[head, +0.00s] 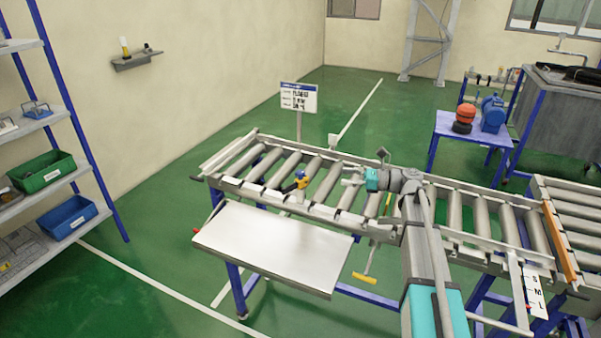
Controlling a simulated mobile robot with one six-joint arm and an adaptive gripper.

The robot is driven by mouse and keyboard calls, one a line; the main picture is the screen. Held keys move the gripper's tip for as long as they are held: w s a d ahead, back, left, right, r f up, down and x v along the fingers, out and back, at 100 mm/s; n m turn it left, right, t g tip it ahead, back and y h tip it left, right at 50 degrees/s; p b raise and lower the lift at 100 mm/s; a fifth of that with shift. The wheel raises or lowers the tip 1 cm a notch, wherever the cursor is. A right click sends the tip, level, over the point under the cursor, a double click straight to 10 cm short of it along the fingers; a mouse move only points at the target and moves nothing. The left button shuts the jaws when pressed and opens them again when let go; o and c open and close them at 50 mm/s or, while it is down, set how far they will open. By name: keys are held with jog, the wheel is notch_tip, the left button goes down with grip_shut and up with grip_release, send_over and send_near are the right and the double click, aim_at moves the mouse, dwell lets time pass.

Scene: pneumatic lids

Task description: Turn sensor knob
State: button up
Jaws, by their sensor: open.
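A small blue and yellow device (301,180), which looks like the sensor, stands on the near rail of the roller conveyor (262,190). Its knob is too small to make out clearly. My gripper (346,177) is open and points left above the rollers. It is to the right of the device, with a gap between them. Nothing shows between its fingers. My arm reaches up from the bottom of the view and partly covers the conveyor.
A bare pale table (272,246) adjoins the conveyor's near side. A yellow-ended lever (365,278) hangs below the rail. A sign (298,98) stands behind the conveyor. A small dark plate (383,154) rises from the far rail. Shelves with bins (42,172) stand at left.

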aim_at(301, 171)
jog(key=shift+a, duration=0.15)
jog(key=a, duration=0.4)
jog(key=w+a, duration=0.1)
jog(key=a, duration=0.8)
jog(key=shift+w+a, duration=0.2)
jog(key=shift+a, duration=0.05)
jog(key=shift+w, duration=0.1)
grip_shut()
